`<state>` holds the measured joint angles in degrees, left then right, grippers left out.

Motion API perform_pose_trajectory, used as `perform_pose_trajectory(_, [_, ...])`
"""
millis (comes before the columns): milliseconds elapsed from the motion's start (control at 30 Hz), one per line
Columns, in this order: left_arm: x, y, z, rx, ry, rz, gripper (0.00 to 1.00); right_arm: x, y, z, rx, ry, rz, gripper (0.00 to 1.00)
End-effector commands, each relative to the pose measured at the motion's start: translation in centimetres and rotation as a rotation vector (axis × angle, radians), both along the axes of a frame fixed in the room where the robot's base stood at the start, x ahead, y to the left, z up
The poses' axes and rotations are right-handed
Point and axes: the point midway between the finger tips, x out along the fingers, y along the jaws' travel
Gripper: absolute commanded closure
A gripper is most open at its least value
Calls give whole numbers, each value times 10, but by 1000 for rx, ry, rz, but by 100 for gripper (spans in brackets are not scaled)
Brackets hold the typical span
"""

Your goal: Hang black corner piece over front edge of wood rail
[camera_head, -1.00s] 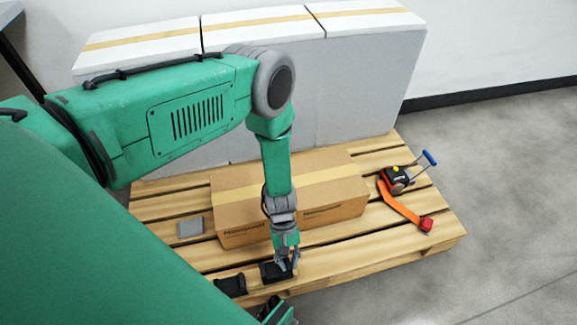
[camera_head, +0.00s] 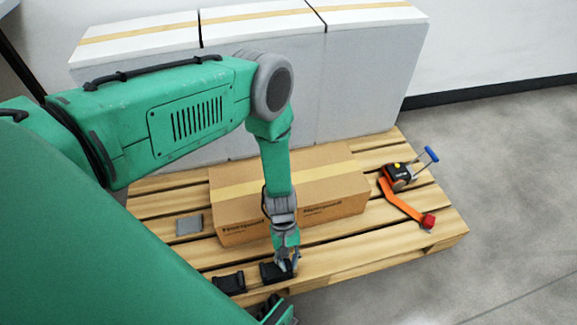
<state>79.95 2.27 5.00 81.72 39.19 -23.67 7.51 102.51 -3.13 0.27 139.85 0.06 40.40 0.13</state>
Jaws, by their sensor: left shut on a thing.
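The wood rail (camera_head: 330,277) is the front slat of a wooden pallet. One black corner piece (camera_head: 270,272) sits at this slat, and my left gripper (camera_head: 287,267) is shut on its right side from above. Whether the piece hangs over the front edge or only lies on top is too small to tell. A second black corner piece (camera_head: 229,283) lies just to its left on the front slat, apart from the gripper. Part of my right gripper (camera_head: 277,312) shows at the bottom edge, mostly cut off; its jaws are unclear.
A cardboard box (camera_head: 335,191) stands on the pallet behind the gripper. Large white boxes (camera_head: 350,85) stand at the back. A grey flat piece (camera_head: 189,224) lies left. The front right slats are clear.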

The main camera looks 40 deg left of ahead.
Motion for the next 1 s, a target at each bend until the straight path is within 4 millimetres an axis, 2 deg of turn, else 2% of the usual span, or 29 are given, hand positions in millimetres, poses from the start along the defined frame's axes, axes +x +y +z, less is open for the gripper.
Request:
perform_pose_trajectory(500, [0,0,-15,0,0,-2,100,0,0,-5,0,0,0,63])
perform_pose_trajectory(1000, [0,0,-16,-1,1,-1,100,0,0,-5,0,0,0,63])
